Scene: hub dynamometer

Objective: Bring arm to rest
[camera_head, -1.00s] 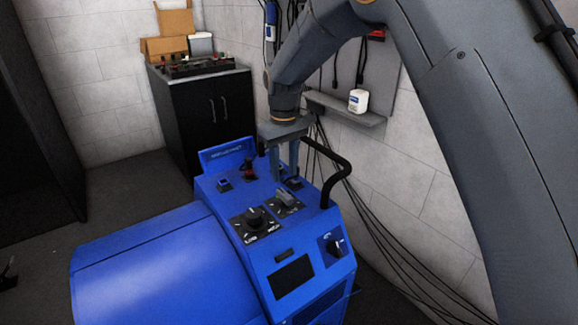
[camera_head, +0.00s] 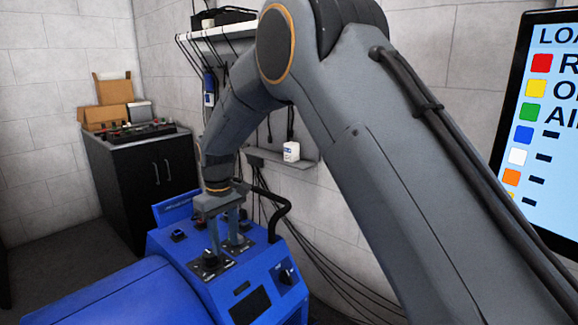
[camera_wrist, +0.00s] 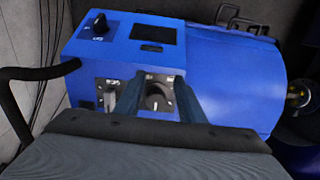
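My gripper (camera_head: 225,244) points down over the top panel of the blue console (camera_head: 172,240). Its two fingers are apart, with nothing visible held between them. In the wrist view, the fingers (camera_wrist: 156,82) appear either side of a black rotary knob (camera_wrist: 158,98); I cannot tell whether they touch it or are above it. A grey lever switch (camera_wrist: 111,98) sits beside the left finger. My arm rises from the gripper, bends at the elbow and fills the middle and right of the head view.
A black curved handle (camera_head: 275,205) stands close right of the gripper. A wall shelf with a white bottle (camera_head: 291,151) is behind the arm. A screen (camera_head: 545,130) is at right. A black cabinet (camera_head: 150,180) holding boxes stands behind left.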

